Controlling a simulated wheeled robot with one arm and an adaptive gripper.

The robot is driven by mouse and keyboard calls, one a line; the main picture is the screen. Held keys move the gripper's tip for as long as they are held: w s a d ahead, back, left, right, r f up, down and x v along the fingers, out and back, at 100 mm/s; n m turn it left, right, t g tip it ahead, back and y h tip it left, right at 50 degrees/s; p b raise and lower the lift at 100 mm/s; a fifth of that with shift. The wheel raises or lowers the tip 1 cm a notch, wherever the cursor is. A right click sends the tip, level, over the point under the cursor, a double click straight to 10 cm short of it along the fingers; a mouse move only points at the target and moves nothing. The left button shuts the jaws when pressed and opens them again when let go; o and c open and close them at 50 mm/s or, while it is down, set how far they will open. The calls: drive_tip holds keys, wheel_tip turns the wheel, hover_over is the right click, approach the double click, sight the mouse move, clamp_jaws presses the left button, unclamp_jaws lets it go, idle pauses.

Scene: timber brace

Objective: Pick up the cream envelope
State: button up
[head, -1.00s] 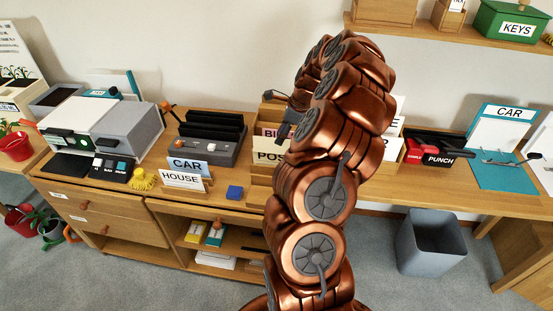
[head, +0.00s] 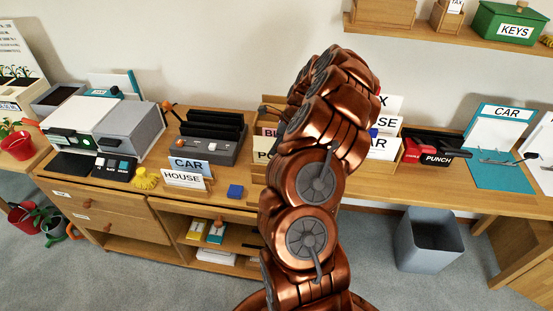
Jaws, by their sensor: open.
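I cannot make out the cream envelope for certain. A pale cream card lettered "PO" (head: 262,150) stands in the wooden sorter at the middle of the desk, partly covered by my arm. My gripper (head: 272,113) shows only as small dark parts at the left of my copper arm, over the sorter. It is open, and most of it is hidden behind the arm. I see nothing held in it.
Left of the sorter stand a grey slotted device (head: 212,135) and cards lettered "CAR" (head: 189,166) and "HOUSE" (head: 184,181). A blue block (head: 235,191) lies near the front edge. A red "PUNCH" box (head: 432,155) is at right; a grey bin (head: 428,240) stands below.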

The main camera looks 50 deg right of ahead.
drive_tip(key=shift+f, duration=0.25)
idle(0.4)
clamp_jaws()
drive_tip(key=shift+r, duration=0.1)
idle(0.3)
